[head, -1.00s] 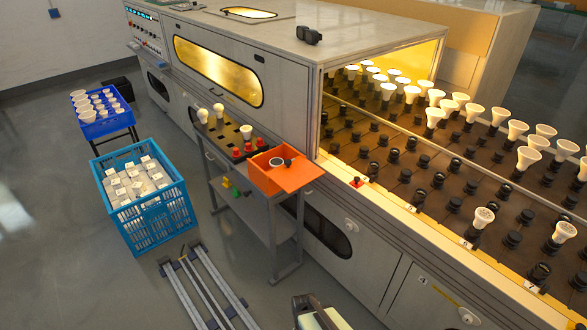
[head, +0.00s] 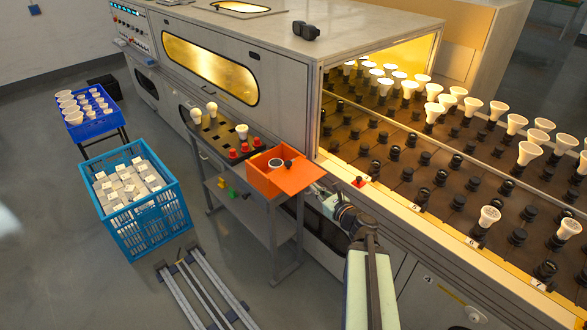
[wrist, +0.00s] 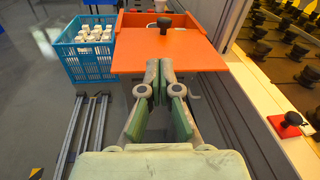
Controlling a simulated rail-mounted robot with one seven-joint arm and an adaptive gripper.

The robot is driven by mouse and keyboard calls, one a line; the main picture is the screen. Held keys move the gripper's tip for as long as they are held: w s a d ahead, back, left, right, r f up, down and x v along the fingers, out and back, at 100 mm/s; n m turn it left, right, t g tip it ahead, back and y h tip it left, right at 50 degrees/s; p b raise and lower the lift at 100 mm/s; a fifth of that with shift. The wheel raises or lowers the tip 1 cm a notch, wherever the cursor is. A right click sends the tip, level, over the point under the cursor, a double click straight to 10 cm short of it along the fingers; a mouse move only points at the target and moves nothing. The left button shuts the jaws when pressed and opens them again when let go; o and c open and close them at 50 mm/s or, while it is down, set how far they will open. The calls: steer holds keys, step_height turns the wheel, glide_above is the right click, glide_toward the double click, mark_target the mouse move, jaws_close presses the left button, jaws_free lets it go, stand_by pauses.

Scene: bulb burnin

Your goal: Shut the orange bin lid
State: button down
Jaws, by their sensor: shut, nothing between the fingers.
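The orange bin (head: 266,181) stands on the end of a grey cart in the head view. Its orange lid (head: 294,178) is open and sticks out flat toward the right, with a dark knob on it. In the wrist view the lid (wrist: 150,55) fills the upper middle, with the bin (wrist: 135,20) behind it. My gripper (head: 318,188) is at the outer edge of the lid in the head view. In the wrist view my gripper (wrist: 159,68) is shut and empty, its tips at or just under the lid's near edge. I cannot tell whether they touch.
The cart (head: 245,205) also carries a dark rack with bulbs and red caps. A blue crate (head: 130,210) of white boxes stands on the floor at left. The oven bench (head: 440,235) with rows of bulbs and sockets lies close on the right, with a red button (head: 359,181).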

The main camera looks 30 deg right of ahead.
steer(key=m, duration=0.2)
glide_toward(290, 166)
steer(key=w, duration=0.4)
steer(key=w+a, duration=0.1)
steer(key=w, duration=0.2)
steer(key=shift+f+p, duration=0.3)
steer(key=shift+p, duration=0.1)
